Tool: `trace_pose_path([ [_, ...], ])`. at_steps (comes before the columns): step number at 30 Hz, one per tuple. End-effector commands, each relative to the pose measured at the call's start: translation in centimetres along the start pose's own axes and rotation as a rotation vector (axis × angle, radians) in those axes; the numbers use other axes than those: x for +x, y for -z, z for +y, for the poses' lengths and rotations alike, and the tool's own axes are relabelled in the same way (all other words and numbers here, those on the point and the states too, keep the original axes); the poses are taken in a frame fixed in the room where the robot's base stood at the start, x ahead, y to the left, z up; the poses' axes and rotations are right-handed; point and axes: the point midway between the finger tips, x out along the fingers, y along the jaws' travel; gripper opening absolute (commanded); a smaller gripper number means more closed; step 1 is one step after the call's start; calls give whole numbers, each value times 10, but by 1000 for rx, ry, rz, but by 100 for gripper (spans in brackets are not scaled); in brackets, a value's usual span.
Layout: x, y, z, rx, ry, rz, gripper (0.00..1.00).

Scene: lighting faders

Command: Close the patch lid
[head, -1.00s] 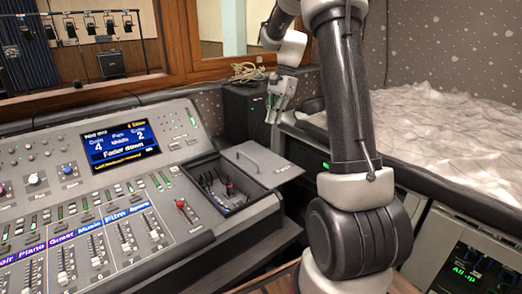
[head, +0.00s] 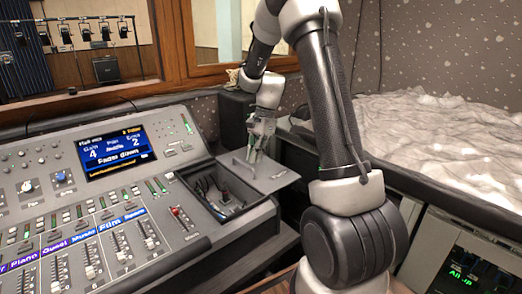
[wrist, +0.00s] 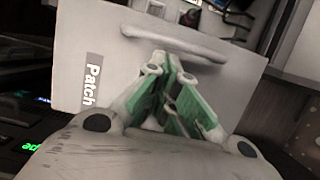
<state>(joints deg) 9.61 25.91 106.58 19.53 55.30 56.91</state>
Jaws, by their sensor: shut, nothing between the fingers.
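The patch lid (head: 278,178) is a flat grey panel standing open on the right side of the patch box (head: 220,195), tilted outward. In the wrist view the lid (wrist: 85,35) fills much of the picture, with a "Patch" label and a grey bar handle (wrist: 172,38). My gripper (head: 252,158) is over the lid, close to its handle. In the wrist view my gripper (wrist: 165,62) is shut and empty, with its green-sided fingers pointing at the lid near the handle. I cannot tell whether the fingertips touch it.
The lighting console (head: 110,215) with its faders and screen (head: 117,152) lies left of the box. Cables and connectors show inside the open box. A dark speaker-like box (head: 234,117) stands behind, and a pale crumpled surface (head: 430,140) lies to the right.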

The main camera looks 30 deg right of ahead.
Motion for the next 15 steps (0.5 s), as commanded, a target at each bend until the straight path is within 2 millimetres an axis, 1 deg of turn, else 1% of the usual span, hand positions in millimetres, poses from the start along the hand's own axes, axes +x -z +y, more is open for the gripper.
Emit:
trace_pose_path([
  [11,1,-2,0,1,0,0,0],
  [15,3,-8,0,0,-2,-1,0],
])
